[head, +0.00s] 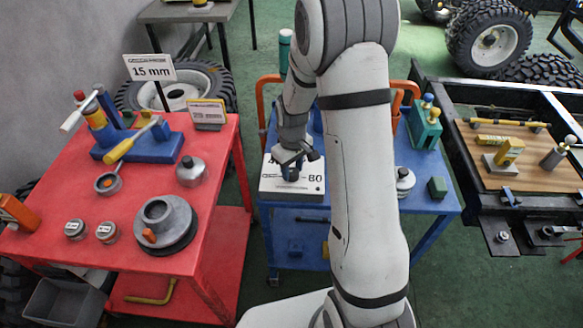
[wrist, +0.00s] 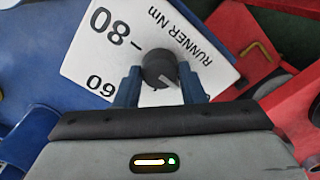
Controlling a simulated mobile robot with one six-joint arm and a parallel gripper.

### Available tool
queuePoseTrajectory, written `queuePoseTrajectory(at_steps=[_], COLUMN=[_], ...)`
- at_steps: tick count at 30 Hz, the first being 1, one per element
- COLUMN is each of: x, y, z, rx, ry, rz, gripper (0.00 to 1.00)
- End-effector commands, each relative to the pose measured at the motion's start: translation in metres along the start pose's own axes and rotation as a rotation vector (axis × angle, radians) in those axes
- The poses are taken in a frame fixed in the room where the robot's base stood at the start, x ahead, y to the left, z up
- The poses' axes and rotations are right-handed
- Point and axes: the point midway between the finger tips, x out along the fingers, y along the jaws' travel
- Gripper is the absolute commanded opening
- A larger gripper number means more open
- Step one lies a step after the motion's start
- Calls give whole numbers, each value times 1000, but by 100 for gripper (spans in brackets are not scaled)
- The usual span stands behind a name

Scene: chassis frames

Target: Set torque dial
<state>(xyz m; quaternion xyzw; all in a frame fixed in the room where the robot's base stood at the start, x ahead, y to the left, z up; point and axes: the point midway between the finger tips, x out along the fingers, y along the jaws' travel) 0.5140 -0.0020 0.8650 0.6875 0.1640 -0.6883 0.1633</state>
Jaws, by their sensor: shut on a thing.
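The torque dial's dark round knob (wrist: 159,66) stands on a white scale plate (wrist: 192,22) marked "80", "60" and "RUNNER Nm". My gripper (wrist: 160,84) has its two blue fingers on either side of the knob and is shut on it. A light pointer line on the knob faces the lower right in the wrist view, away from the "80" and "60". In the head view, my gripper (head: 291,170) is over the white dial box (head: 305,188) on the blue cart; my fingers and wrist hide most of the knob and part of the scale.
The blue cart (head: 425,200) also holds a grey lidded pot (head: 404,180) and a green block (head: 437,187). A red cart (head: 60,185) with tools and a round grey part (head: 165,220) stands left. A dark-framed workbench (head: 545,190) stands right.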

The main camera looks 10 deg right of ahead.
Motion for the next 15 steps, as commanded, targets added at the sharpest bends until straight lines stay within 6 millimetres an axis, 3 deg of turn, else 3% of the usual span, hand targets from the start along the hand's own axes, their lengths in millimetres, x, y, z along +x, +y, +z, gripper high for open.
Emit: queuePoseTrajectory(at_steps=[8, 15], x=[1, 2], y=[1, 2], z=[0, 0], rx=[89, 275], ry=[3, 3], rz=[1, 1], gripper=[13, 13])
